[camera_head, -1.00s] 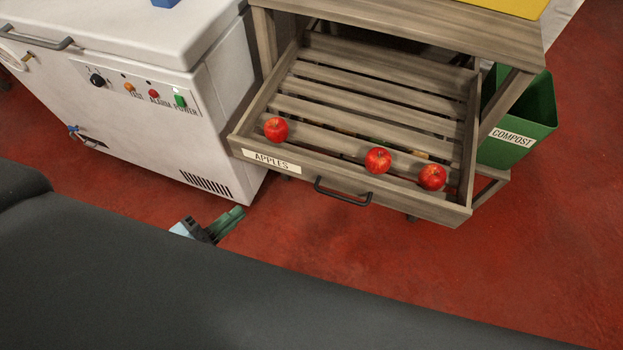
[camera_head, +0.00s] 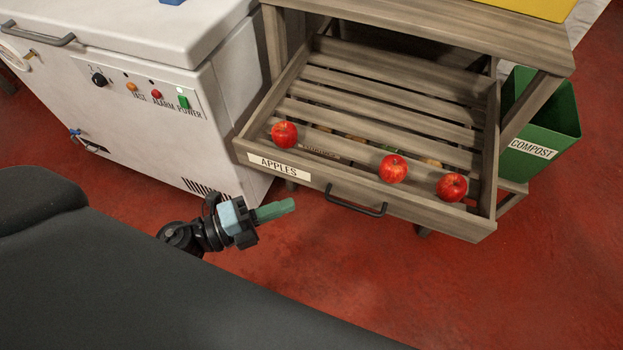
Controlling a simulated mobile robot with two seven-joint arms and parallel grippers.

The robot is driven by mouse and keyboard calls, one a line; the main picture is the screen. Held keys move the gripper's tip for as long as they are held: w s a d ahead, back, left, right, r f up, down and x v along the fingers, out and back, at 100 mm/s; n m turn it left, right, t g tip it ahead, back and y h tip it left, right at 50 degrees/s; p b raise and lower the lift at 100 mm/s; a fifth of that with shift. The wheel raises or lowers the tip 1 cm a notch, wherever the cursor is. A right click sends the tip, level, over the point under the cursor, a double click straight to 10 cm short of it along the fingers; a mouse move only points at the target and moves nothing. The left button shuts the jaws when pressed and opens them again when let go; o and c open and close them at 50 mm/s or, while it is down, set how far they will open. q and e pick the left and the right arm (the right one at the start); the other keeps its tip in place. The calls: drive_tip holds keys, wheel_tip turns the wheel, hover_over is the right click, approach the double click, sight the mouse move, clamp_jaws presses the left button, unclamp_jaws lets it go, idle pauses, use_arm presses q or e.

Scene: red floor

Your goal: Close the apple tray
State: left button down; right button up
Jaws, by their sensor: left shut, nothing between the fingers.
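The apple tray (camera_head: 400,203) is a slatted wooden drawer, pulled out from its wooden stand. Its front carries an "APPLES" label (camera_head: 279,167) and a dark bar handle (camera_head: 355,203). Three red apples lie in the front of the tray: one at the left (camera_head: 284,134), one right of the middle (camera_head: 393,168) and one at the right (camera_head: 451,187). My left gripper (camera_head: 290,207) is shut and empty, with green fingers pointing toward the tray front. In the picture it is below the label and left of the handle, apart from both. My right gripper is not in view.
A white chest freezer (camera_head: 140,130) stands left of the tray. A green compost bin (camera_head: 543,125) stands to the right, beside the stand (camera_head: 430,30). Red floor (camera_head: 420,290) lies open in front of the tray. My dark body covers the lower left.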

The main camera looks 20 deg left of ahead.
sight(331, 175)
use_arm(q)
drive_tip(key=w+d, duration=0.1)
drive_tip(key=w, duration=0.1)
drive_tip(key=w+d, duration=0.1)
drive_tip(key=w, duration=0.1)
drive_tip(key=w+d, duration=0.1)
drive_tip(key=w, duration=0.1)
drive_tip(key=shift+w+d, duration=0.25)
drive_tip(key=shift+w, duration=0.45)
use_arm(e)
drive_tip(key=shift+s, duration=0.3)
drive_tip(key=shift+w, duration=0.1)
use_arm(q)
drive_tip(key=shift+w, duration=0.1)
